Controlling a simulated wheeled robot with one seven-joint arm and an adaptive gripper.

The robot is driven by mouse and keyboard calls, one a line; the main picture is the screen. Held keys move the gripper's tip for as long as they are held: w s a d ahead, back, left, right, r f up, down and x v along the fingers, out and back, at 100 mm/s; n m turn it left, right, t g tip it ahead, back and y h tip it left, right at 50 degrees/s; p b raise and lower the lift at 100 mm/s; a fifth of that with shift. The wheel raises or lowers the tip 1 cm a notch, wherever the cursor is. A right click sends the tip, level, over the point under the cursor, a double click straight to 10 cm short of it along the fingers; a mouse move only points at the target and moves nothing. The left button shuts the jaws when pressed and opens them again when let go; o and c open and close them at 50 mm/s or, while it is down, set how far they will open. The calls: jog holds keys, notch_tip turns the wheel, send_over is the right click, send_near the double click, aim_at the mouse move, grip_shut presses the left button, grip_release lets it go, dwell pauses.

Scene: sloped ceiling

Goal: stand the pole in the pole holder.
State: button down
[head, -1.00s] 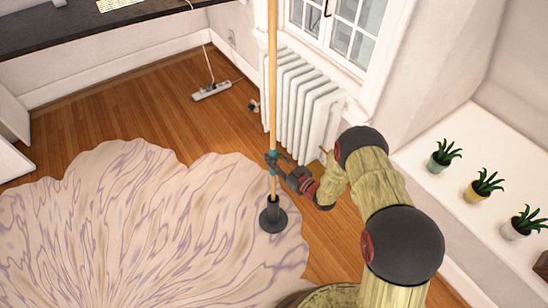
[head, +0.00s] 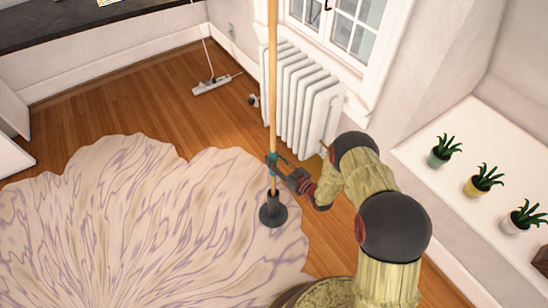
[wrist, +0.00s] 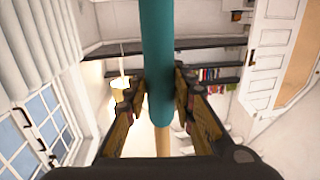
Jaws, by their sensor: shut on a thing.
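The pole (head: 273,80) is long, light wood, with a teal band where my gripper (head: 275,166) is shut around it. It stands about upright, and its top runs out of the head view. The pole holder (head: 273,214) is a dark round base with a short tube, on the rug. The pole's lower end appears to be inside the tube; how deep is hidden. In the wrist view the teal band of the pole (wrist: 158,60) lies between the two fingers of my gripper (wrist: 160,100).
A white radiator (head: 300,98) stands behind the pole under the window. A patterned rug (head: 130,225) covers the floor at left. A power strip (head: 212,86) lies on the wood floor. Potted plants (head: 482,182) stand on a ledge at right.

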jog(key=shift+f, duration=1.7)
jog(key=c, duration=1.8)
grip_release()
jog(key=o, duration=0.4)
jog(key=shift+f, duration=0.1)
jog(key=shift+s, duration=0.1)
jog(key=v, duration=1.2)
jog(key=shift+f, duration=0.1)
